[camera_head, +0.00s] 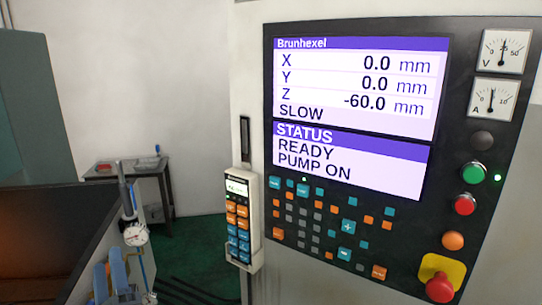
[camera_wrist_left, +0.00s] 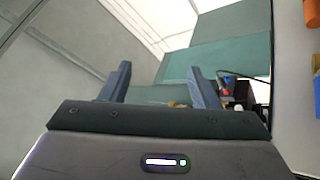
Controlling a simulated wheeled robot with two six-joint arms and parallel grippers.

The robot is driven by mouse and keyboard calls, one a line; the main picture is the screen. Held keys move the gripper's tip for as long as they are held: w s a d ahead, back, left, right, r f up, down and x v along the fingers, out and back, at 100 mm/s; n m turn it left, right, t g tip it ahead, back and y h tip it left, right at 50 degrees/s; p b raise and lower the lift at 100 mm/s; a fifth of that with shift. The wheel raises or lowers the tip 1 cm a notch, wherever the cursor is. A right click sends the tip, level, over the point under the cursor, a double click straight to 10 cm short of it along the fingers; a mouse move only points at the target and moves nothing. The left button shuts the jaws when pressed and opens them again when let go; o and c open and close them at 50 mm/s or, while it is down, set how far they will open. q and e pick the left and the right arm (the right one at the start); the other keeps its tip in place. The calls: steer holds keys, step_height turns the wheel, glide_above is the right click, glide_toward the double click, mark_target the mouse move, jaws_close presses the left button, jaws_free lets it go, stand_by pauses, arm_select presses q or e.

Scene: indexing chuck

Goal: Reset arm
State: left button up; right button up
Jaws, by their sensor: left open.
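The rest of the left arm is out of the head view. My right gripper is in neither view. The control panel (camera_head: 362,130) fills the right of the head view. Its screen reads Z -60.0 mm, SLOW, READY and PUMP ON.
A handheld pendant (camera_head: 238,220) hangs left of the panel. A red emergency knob (camera_head: 440,288) is at lower right. A small dark table (camera_head: 128,172) stands by the back wall. Green floor lies between.

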arm_select(q)
steer(key=d+f+m+t+h, duration=0.25)
steer(key=d+m+h, duration=0.45)
steer(key=m+h, duration=0.45)
steer(key=s+d+f+m+g+h, duration=0.25)
steer(key=f+m+g+h, duration=0.2)
steer(key=f, duration=0.35)
steer(key=s+d+f+m+g+h, duration=0.25)
steer(key=d+f+m+g, duration=0.2)
steer(key=f, duration=0.35)
steer(key=s+a+f+n+g+y, duration=0.1)
steer(key=s+a+f+g+y, duration=0.3)
steer(key=s+a+f+g, duration=0.3)
steer(key=s+a+f+n+g+y, duration=0.1)
steer(key=s+a+f+g+y, duration=0.3)
steer(key=s+f, duration=0.45)
step_height(320, 180, down, 36)
steer(key=a+g+b, duration=0.2)
steer(key=a+b, duration=0.1)
steer(key=b, duration=0.3)
steer(key=s+f+b, duration=0.2)
steer(key=s+f, duration=0.7)
steer(key=f, duration=0.3)
steer(key=s+f+b, duration=0.2)
steer(key=s+f, duration=0.7)
steer(key=f, duration=0.3)
steer(key=shift+a+f+n+g+h+b, duration=0.15)
steer(key=shift+a+n+g+h+b, duration=0.2)
steer(key=shift+a+h, duration=0.1)
steer(key=shift+s, duration=0.1)
